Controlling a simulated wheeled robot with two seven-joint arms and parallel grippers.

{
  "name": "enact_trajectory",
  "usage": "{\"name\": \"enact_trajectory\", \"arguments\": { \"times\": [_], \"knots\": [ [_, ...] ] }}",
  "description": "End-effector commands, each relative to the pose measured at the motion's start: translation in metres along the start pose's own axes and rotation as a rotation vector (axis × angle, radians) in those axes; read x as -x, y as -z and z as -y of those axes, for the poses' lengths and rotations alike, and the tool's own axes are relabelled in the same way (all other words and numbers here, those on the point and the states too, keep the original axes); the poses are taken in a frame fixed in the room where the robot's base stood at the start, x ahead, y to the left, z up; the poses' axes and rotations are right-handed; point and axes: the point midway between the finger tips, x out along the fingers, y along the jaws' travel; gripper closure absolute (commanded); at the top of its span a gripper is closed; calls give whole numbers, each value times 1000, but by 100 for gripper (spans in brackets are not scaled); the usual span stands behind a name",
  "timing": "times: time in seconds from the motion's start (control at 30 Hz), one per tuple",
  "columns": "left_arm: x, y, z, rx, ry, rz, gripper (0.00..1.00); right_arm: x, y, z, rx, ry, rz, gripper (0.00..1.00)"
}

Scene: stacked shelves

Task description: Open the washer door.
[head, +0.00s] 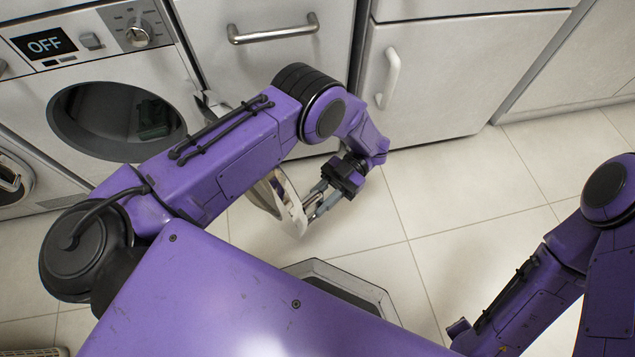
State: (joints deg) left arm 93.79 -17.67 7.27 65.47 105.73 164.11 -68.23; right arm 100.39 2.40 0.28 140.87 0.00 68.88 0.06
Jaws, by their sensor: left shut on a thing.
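The washer (180,75) stands at the upper left, with a display reading OFF (44,43) and a dial. Its round opening (118,122) is uncovered and shows a dark drum. The washer door (289,207) is swung out from the front and seen nearly edge-on, partly hidden behind my left arm. My left gripper (318,203) is shut on the door's edge, out over the floor. My right arm is at the lower right; its fingers do not show.
A drawer with a bar handle (273,29) and a white cupboard with a vertical handle (389,78) stand right of the washer, both shut. Another appliance (14,180) is at the far left. The tiled floor (480,185) between my arms is clear.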

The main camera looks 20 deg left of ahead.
Motion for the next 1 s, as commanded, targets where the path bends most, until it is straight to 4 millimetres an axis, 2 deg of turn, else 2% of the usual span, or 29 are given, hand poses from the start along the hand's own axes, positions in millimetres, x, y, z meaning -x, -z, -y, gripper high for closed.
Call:
{"name": "enact_trajectory", "arguments": {
  "times": [0.03,0.07,0.1,0.43,0.53,0.6,0.87,1.0],
  "knots": [
    [0,-1,-2,3,-7,3,100,0,0,0,0,0,0,57],
    [0,-1,-2,3,-7,3,62,0,0,0,0,0,0,57],
    [1,-1,-2,3,-8,4,54,0,0,0,0,0,0,57],
    [0,5,-1,2,-3,3,54,3,1,0,0,0,0,57],
    [1,23,-2,3,-2,4,54,12,6,-1,0,0,-2,57],
    [0,42,-1,1,-2,5,54,20,10,-2,1,0,-3,57],
    [-40,100,31,-4,-1,3,54,52,24,-5,3,-1,-6,57],
    [-70,114,55,-6,-3,1,54,62,29,-6,3,-1,-6,57]
  ]
}}
